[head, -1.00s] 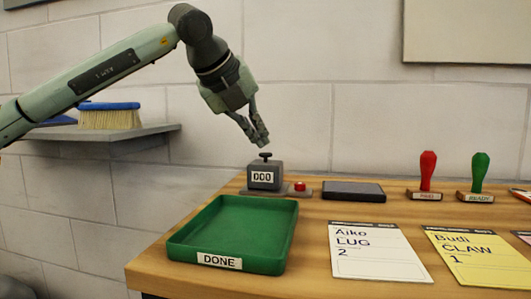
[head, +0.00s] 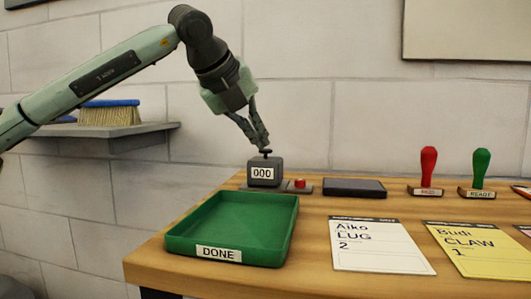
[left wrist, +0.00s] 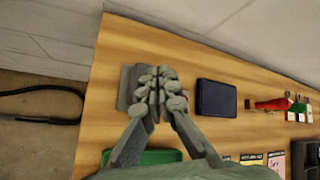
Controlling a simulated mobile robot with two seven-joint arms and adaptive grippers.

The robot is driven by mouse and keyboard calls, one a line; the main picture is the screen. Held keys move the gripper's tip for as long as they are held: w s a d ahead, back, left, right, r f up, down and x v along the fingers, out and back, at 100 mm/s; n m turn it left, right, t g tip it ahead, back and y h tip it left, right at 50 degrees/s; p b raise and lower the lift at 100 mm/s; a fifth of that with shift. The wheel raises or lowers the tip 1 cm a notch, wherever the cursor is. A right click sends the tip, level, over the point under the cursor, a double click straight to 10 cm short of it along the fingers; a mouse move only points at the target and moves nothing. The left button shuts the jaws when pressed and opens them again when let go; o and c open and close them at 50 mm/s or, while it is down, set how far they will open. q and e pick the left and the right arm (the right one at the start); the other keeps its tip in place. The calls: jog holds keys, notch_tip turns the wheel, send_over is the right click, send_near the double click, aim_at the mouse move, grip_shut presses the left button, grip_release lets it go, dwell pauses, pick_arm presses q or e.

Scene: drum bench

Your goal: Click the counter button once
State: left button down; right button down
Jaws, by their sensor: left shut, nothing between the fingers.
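The counter (head: 264,173) is a small grey box with a black knob-like button (head: 266,152) on top. Its display reads 000 in the head view. It stands on a grey base behind the green tray. My left gripper (head: 264,147) is shut and empty, pointing down with its fingertips right at the button; I cannot tell whether they touch it. In the left wrist view the shut fingers (left wrist: 157,88) hide most of the counter. My right gripper is not in view.
A red button (head: 299,184) sits right of the counter on the same base. A green DONE tray (head: 230,254) is in front. A dark pad (head: 354,188), a red stamp (head: 428,170), a green stamp (head: 479,170) and cards (head: 379,247) lie to the right. The wall is close behind.

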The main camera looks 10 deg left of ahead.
aim_at(259, 159)
pick_arm(q)
jog(key=shift+f, duration=0.2)
dwell(0.5)
jog(key=shift+r, duration=0.7)
notch_tip(259, 159, up, 6)
jog(key=p, duration=0.3)
jog(key=shift+p, duration=0.3)
dwell(0.5)
